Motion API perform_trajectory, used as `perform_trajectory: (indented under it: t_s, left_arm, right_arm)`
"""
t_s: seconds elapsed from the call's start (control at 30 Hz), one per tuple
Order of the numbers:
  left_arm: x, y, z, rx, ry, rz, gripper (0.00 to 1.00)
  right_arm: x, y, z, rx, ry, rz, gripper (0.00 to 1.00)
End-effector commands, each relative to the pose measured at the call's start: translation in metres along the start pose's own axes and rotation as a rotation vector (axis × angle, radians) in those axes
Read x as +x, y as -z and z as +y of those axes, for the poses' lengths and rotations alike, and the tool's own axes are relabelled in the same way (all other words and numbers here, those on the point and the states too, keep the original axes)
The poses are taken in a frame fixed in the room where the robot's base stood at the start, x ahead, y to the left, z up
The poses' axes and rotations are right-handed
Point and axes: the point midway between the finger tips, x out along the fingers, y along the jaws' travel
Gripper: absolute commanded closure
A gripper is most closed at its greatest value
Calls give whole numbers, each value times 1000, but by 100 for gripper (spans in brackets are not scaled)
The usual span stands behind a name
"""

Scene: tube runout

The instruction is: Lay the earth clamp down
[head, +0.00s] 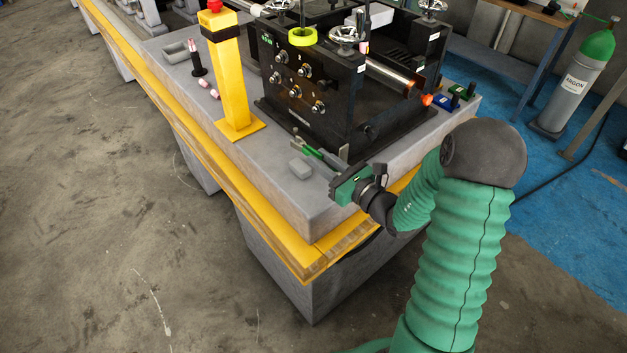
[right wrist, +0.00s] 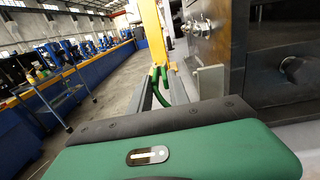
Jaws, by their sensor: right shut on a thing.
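The earth clamp (head: 301,144) is a small item with green parts, close to the front face of the black machine in the head view. My right gripper (head: 319,153) reaches in from the right and is shut on it at the fingertips, low over the grey bench top. In the right wrist view the clamp's green part (right wrist: 155,76) shows between the far ends of the two grey fingers (right wrist: 163,88). I cannot tell whether the clamp touches the bench. My left gripper is not in view.
The black machine (head: 300,88) stands just behind the clamp.

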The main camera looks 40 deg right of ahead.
Motion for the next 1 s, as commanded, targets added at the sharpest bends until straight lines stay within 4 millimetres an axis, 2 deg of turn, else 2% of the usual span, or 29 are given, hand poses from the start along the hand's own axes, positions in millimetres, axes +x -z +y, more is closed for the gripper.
perform_trajectory:
  t_s: [0.27, 0.47, 0.73, 0.87, 1.0]
  left_arm:
    - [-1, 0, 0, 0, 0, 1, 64]
    - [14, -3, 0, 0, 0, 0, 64]
    - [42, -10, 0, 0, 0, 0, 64]
    - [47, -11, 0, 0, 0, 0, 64]
    - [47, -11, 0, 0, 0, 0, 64]
  right_arm:
    - [0, -3, 3, -2, -2, -6, 90]
    - [0, 16, 1, 0, -2, -5, 90]
    - [0, 52, 1, 0, -2, -4, 90]
    - [0, 59, 1, -1, -2, -5, 90]
    - [0, 58, 2, -2, -2, -5, 90]
